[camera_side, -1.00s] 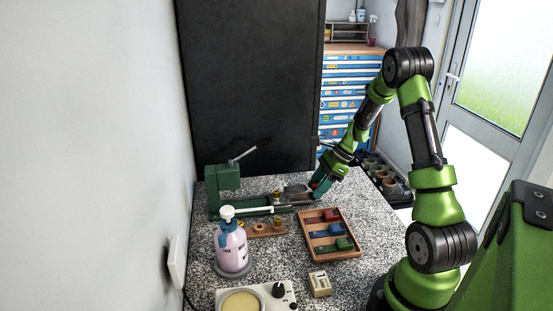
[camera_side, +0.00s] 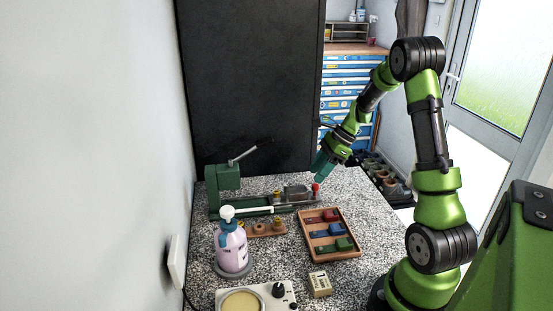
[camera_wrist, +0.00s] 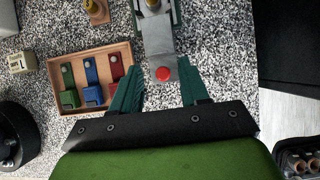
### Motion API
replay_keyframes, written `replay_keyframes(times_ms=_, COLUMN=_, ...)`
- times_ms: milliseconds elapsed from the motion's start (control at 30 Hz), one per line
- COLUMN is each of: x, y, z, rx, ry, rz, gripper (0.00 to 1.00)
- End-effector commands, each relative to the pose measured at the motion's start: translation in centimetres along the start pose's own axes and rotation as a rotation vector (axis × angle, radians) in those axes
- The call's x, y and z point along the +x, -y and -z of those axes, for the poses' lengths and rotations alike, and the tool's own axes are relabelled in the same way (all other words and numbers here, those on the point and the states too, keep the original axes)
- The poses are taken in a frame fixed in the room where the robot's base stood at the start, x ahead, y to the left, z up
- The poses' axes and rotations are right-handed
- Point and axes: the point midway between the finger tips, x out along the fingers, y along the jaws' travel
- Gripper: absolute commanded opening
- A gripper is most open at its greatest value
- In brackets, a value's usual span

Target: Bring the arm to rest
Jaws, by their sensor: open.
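My gripper (camera_side: 322,166) is in the air just above the right end of the green bench machine (camera_side: 240,208). It is open and empty. In the wrist view its two teal fingers (camera_wrist: 158,92) stand apart. The red knob (camera_side: 315,187) of the machine shows just below the fingertips in the side view. In the wrist view the red knob (camera_wrist: 163,74) lies between the fingers, and nothing visible joins it to them.
A wooden tray (camera_side: 350,255) with red, blue and green pieces lies in front. A pump bottle (camera_side: 231,248), a small beige block (camera_side: 319,285) and a white device with a dial (camera_side: 279,291) stand nearer. A black panel (camera_side: 250,90) stands behind. Pots in a dark tray (camera_side: 391,184) lie right.

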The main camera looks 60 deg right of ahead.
Motion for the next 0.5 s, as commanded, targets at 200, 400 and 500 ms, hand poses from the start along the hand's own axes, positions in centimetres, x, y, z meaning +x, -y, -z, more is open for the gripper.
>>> replay_keyframes(times_ms=200, x=-0.22, y=-0.02, z=-0.13, rx=0.001, ry=0.0, rz=-0.001, gripper=0.45)
replay_keyframes(times_ms=400, x=-0.21, y=0.0, z=-0.1, rx=-0.013, ry=-0.001, rz=0.0, gripper=0.45)
replay_keyframes(times_ms=500, x=0.05, y=-0.36, z=0.55, rx=-0.086, ry=-0.025, rz=-0.007, gripper=0.45)
